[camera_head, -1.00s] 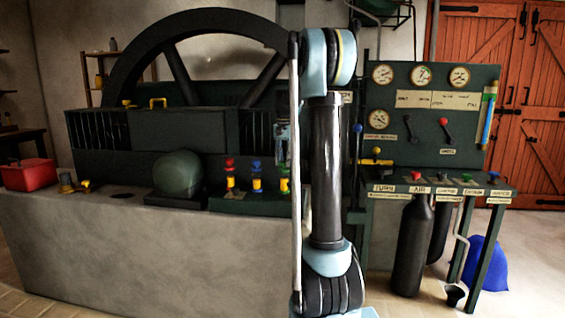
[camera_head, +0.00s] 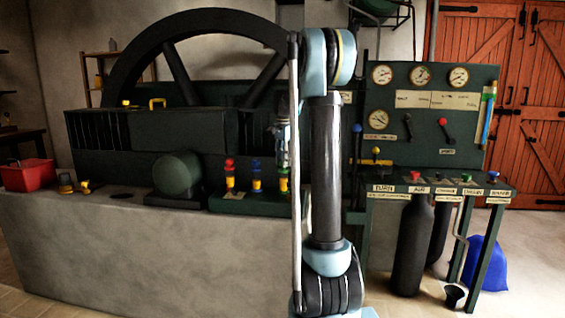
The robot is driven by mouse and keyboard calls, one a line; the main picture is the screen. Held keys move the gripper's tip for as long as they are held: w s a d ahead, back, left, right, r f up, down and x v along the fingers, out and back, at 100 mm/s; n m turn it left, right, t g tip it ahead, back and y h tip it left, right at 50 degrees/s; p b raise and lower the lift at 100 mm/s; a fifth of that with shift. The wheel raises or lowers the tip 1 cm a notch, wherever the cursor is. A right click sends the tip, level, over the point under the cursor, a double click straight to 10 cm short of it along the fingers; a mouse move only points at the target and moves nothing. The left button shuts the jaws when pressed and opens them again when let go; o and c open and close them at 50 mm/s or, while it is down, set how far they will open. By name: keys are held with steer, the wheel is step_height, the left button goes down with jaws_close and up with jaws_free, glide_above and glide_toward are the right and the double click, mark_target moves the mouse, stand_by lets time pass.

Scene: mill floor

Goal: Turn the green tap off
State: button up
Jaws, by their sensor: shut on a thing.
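Three small taps stand in a row on the low dark green block at the engine's front. One is a red-topped tap (camera_head: 229,174) and one a blue-topped tap (camera_head: 256,177).
A dark flywheel (camera_head: 178,75) rises behind the taps. A green dome (camera_head: 177,173) and a red box (camera_head: 27,174) sit to the left on the concrete plinth (camera_head: 150,245). A gauge panel (camera_head: 425,145) and a bench with coloured knobs stand to the right.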

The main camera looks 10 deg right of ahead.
steer(key=shift+w+a, duration=0.15)
steer(key=shift+a, duration=0.1)
steer(key=o, duration=1.1)
steer(key=shift+c, duration=0.2)
steer(key=shift+d, duration=0.1)
steer(key=shift+r, duration=0.15)
step_height(320, 180, up, 12)
steer(key=shift+f, duration=0.25)
